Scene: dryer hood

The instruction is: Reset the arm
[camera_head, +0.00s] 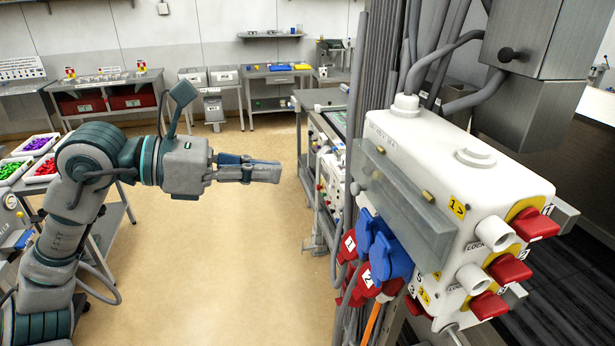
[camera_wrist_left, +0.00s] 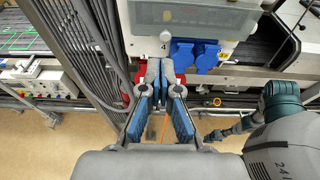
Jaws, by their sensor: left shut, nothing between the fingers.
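My left gripper (camera_head: 280,172) is stretched out over the open floor, pointing right toward the white socket box (camera_head: 450,165). A clear gap shows between its fingertips and the box in the head view. Its fingers are shut with nothing between them; in the left wrist view the fingertips (camera_wrist_left: 160,72) meet below the box (camera_wrist_left: 190,25). The left arm comes in from the left with its elbow bent. The right gripper does not show in the head view. A grey and teal arm part of mine (camera_wrist_left: 275,105) shows at the right of the wrist view, its end too small to read.
The box carries blue sockets (camera_head: 390,258), red sockets (camera_head: 365,278) and red rotary switches (camera_head: 535,224). Grey cables (camera_head: 375,60) run beside it. A side table with colored trays (camera_head: 40,170) stands left. Benches (camera_head: 275,75) line the back wall. The middle floor (camera_head: 240,270) is clear.

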